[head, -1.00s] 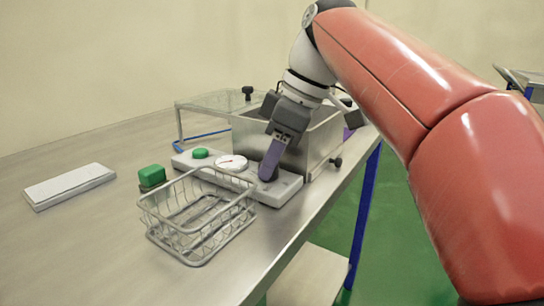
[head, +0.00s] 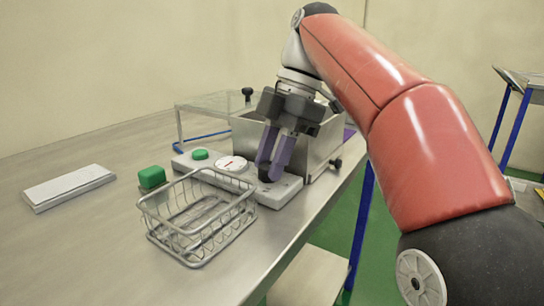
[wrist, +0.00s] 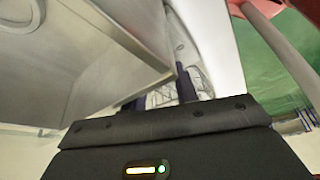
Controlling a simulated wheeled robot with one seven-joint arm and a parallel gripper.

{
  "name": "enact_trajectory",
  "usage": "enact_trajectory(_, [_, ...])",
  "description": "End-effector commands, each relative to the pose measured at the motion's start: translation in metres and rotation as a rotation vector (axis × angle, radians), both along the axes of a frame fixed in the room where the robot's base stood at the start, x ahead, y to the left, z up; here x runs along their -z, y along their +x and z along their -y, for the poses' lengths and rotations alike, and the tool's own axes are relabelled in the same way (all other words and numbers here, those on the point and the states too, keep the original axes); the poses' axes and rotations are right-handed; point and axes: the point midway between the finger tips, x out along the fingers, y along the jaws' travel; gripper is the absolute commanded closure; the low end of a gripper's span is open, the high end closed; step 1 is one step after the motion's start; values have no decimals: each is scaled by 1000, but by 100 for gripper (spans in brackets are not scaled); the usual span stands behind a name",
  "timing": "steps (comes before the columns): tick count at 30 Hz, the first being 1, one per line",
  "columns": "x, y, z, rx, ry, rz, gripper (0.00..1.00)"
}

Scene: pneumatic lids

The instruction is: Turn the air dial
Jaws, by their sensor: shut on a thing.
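The air dial (head: 265,173) is a small dark knob at the right end of a pale grey control panel (head: 283,194). My gripper (head: 271,172) points down from above, with its two purple fingers on either side of the knob, shut on it. A round white gauge (head: 231,163) with a red needle and a green button (head: 200,154) sit on the same panel, left of the dial. In the wrist view my gripper (wrist: 165,95) shows two dark fingers reaching away; the dial cannot be made out there.
A metal tank (head: 318,150) stands right behind the panel, close to my gripper. A wire basket (head: 198,240) stands in front of the panel. A green block (head: 152,177) and a white flat slab (head: 69,187) lie to the left. The table's edge is near on the right.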

Motion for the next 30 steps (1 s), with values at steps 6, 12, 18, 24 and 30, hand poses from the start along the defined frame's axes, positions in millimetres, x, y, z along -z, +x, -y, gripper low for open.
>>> enact_trajectory(6, [0,0,0,-40,1,1,93])
enact_trajectory(12, [0,0,0,-52,-1,1,93])
enact_trajectory(18, [0,0,0,-52,-1,1,93])
enact_trajectory(24, [0,0,0,-51,-1,0,56])
enact_trajectory(30, [0,0,0,-51,-1,0,49])
